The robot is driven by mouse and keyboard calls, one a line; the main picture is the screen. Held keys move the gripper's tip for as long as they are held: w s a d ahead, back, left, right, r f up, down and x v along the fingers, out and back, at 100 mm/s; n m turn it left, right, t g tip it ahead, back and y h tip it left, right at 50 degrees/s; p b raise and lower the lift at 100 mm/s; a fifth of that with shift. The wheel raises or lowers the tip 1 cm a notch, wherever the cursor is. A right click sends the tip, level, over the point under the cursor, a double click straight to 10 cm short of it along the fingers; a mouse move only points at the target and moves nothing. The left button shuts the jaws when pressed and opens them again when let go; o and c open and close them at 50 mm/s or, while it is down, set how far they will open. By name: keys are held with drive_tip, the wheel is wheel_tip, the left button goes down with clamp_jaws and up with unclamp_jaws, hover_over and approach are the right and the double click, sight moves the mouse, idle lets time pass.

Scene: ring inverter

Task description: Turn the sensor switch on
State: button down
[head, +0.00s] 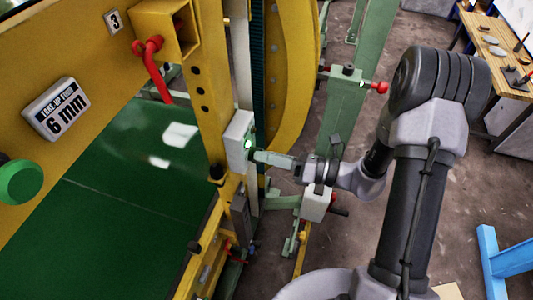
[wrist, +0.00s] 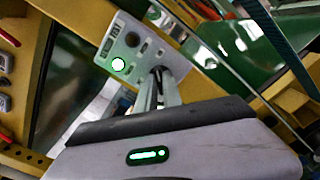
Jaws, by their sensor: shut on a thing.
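The grey sensor box (head: 237,140) is mounted on the yellow upright, left of my gripper (head: 256,155). In the wrist view its panel (wrist: 138,50) shows a black knob, small dark fittings and a bright green lit lamp (wrist: 118,65). My gripper (wrist: 158,80) reaches the panel just right of the lamp. Its fingers are shut on a small dark part that looks like the sensor switch (wrist: 158,71). The fingertips mostly hide this part, so I cannot tell its exact position.
Yellow machine frame (head: 205,90) and a green belt surface (head: 130,170) lie left of the box. A green post with a red-tipped lever (head: 379,87) stands behind my arm. A white sign (head: 57,108) and a green knob (head: 20,181) are at far left.

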idle(0.3)
drive_tip(key=c, duration=1.5)
unclamp_jaws()
drive_tip(key=v, duration=1.7)
drive_tip(key=shift+d+p, duration=0.25)
drive_tip(key=shift+p, duration=0.05)
drive_tip(key=shift+s, duration=0.1)
